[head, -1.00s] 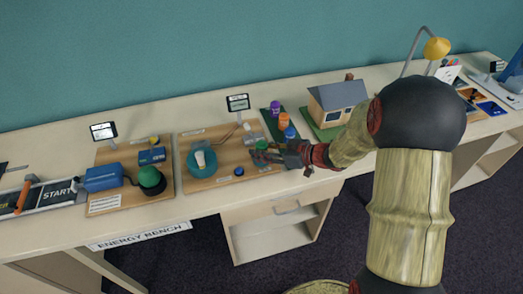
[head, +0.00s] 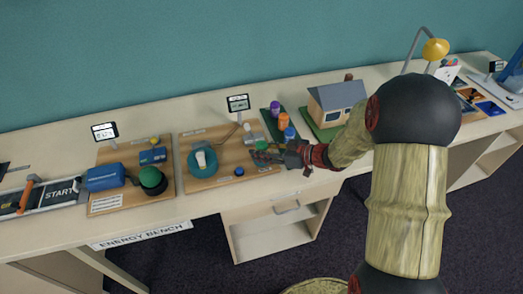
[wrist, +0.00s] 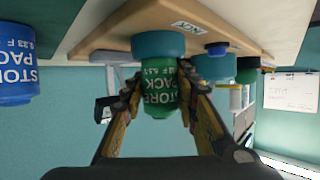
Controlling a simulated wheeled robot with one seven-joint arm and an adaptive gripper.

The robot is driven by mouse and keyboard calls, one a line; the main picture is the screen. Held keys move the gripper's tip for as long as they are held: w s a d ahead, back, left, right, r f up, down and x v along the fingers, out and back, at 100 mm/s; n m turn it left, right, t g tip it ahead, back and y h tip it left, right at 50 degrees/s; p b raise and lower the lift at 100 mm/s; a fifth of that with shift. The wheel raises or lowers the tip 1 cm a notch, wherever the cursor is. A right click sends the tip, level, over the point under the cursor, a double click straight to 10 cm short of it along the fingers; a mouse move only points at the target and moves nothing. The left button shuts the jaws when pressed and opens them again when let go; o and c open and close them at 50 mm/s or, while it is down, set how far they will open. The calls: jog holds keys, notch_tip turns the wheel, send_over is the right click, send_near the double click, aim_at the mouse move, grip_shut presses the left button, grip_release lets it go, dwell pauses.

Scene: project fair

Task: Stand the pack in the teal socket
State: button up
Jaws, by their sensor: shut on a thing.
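The green store pack (wrist: 158,98) is between the two fingers of my gripper (wrist: 160,104), which is shut on it. The wrist view is upside down, with the wooden board at the top. The pack's lower end meets the teal socket (wrist: 159,44) on the board, and the two look in line. The socket's rim hides that end, so I cannot tell how deep it sits. In the head view my gripper (head: 268,153) is low over the right part of the board, with the green pack (head: 261,145) at its fingertips. The socket is not clear there.
Purple (head: 275,106), orange (head: 283,120) and blue (head: 289,132) packs stand on a dark green mat behind my gripper. A model house (head: 337,102) is to the right. A teal round piece (head: 203,163) and a blue button (head: 239,171) are to the left.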

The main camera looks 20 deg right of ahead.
jog(key=shift+r+p, duration=0.85)
jog(key=shift+p, duration=0.15)
jog(key=shift+p, duration=0.45)
dwell(0.5)
jog(key=shift+f+b, duration=0.35)
jog(key=shift+f, duration=0.5)
dwell(0.4)
jog(key=shift+r+p, duration=0.85)
jog(key=shift+p, duration=0.6)
dwell(0.5)
jog(key=shift+f+b, duration=0.35)
jog(key=shift+f, duration=0.55)
dwell(0.5)
jog(key=o, duration=0.9)
jog(key=shift+r, duration=0.1)
jog(key=shift+s+d+r+p, duration=0.3)
jog(key=shift+s+d+p, duration=0.1)
jog(key=shift+d+p, duration=0.15)
jog(key=shift+p+v, duration=3.25)
jog(key=shift+v, duration=1.5)
